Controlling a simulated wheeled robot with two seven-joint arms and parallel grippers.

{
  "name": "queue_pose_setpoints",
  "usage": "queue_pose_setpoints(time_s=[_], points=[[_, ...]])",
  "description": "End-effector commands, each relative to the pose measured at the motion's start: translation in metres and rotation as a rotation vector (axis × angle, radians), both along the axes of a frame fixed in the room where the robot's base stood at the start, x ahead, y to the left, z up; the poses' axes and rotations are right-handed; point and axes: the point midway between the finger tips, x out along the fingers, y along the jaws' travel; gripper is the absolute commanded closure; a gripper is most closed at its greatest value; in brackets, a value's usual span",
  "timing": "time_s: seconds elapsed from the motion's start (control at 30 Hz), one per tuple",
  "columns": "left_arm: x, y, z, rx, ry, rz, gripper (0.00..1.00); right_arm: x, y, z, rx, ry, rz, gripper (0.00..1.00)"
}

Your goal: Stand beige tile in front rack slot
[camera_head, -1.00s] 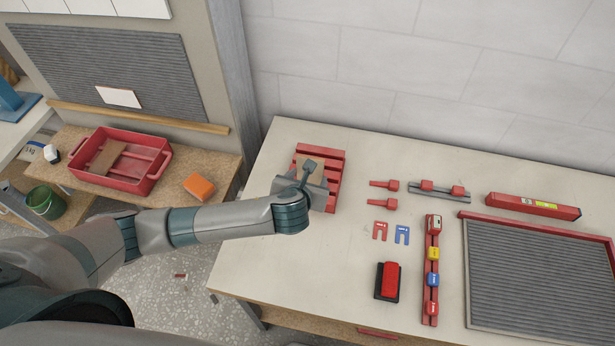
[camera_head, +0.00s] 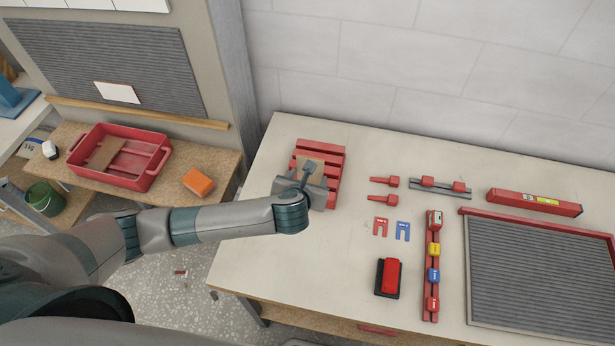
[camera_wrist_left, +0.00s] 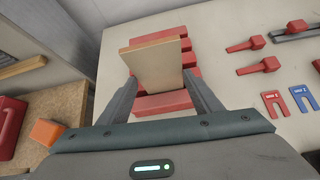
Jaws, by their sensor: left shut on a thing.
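The red rack (camera_head: 332,150) with several slats lies on the light table near its back left corner. My left gripper (camera_head: 308,180) is over the rack and shut on the beige tile (camera_head: 314,162), which is partly hidden by the gripper in the head view. In the left wrist view the tile (camera_wrist_left: 156,65) stands up between the fingers (camera_wrist_left: 155,92), with slats of the rack (camera_wrist_left: 163,105) behind and below it. I cannot tell whether its lower edge sits in a slot. My right gripper is not in view.
Right of the rack are red wedge-like pieces (camera_head: 383,198), a grey rail (camera_head: 440,188), red and blue notched spacers (camera_head: 402,231) and a ribbed grey panel (camera_head: 540,275).

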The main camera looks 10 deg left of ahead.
Motion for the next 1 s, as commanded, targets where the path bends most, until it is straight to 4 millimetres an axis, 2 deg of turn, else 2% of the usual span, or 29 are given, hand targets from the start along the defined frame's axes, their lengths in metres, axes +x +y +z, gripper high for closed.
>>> queue_pose_setpoints(time_s=[0.9, 0.93, 1.0], points=[[0.0, 0.0, -0.019, 0.001, -0.001, -0.001, 0.73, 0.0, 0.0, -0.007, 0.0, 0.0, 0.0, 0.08], [0.0, 0.0, -0.018, 0.0, -0.002, 0.0, 0.34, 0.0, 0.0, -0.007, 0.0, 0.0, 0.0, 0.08], [0.0, 0.0, -0.018, 0.0, -0.001, 0.0, 0.19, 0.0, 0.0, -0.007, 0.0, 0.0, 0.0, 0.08]])
